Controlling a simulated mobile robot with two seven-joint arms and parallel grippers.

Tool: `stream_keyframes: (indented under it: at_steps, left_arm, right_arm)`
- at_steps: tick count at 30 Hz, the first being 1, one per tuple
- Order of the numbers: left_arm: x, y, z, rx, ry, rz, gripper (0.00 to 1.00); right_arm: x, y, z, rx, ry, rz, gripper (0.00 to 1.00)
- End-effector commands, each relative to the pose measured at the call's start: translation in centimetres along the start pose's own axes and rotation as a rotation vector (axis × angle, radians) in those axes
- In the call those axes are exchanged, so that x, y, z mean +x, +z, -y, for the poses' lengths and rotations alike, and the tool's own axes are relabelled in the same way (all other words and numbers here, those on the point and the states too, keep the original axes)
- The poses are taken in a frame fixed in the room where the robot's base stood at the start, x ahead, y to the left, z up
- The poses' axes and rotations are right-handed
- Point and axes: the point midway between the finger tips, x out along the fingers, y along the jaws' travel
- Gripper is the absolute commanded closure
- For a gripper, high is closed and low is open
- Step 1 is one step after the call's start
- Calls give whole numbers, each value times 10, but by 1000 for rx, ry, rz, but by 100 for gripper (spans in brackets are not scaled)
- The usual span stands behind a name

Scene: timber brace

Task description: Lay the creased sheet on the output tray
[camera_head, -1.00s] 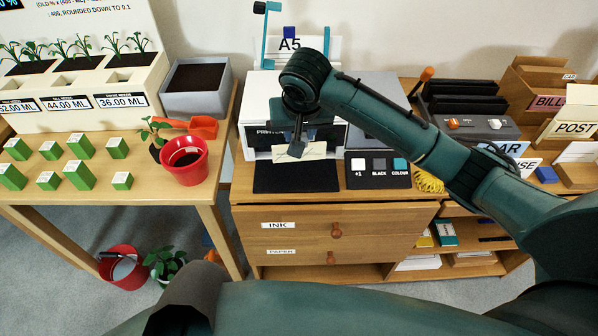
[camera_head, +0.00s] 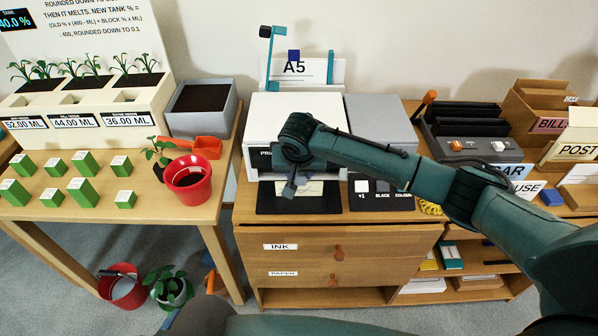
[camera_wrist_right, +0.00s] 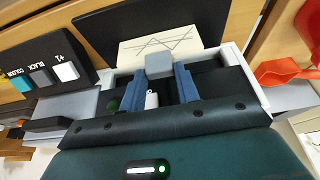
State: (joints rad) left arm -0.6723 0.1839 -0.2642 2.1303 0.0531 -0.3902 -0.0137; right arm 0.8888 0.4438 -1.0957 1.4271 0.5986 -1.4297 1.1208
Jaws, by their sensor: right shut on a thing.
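The creased sheet (camera_head: 314,188) is a small cream sheet with dark crossing lines, seen under my right gripper in the head view. It also shows in the wrist view (camera_wrist_right: 150,43), flat and with its near edge at my fingertips. My right gripper (camera_head: 290,189) is shut on the near edge of the sheet; its fingers (camera_wrist_right: 158,66) show in the wrist view. The output tray (camera_head: 300,206) is the black slab in front of the printer, and it lies beneath the sheet. I cannot tell whether sheet and tray touch. My left gripper is not in view.
The white printer (camera_head: 290,115) stands behind the tray. A button panel (camera_head: 380,197) is right of the tray. A red pot (camera_head: 190,180) and an orange scoop (camera_head: 205,148) are on the left table. A drawer cabinet (camera_head: 335,245) is below.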

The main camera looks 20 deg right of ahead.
Motion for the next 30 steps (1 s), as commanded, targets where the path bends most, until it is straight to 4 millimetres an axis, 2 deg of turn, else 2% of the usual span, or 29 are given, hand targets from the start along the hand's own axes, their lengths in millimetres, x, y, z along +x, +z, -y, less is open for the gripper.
stream_keyframes:
  at_steps: [9,10,17,26,30]
  left_arm:
    - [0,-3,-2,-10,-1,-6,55]
    - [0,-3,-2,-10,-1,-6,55]
    - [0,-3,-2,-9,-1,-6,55]
    - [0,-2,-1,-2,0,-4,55]
    - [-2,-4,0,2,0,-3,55]
  right_arm:
    - [2,1,0,1,-1,0,100]
    - [2,0,0,1,-1,0,66]
    - [2,0,0,1,-1,0,47]
    - [-1,-1,0,0,-1,-2,47]
    - [-19,-1,1,0,-5,-2,47]
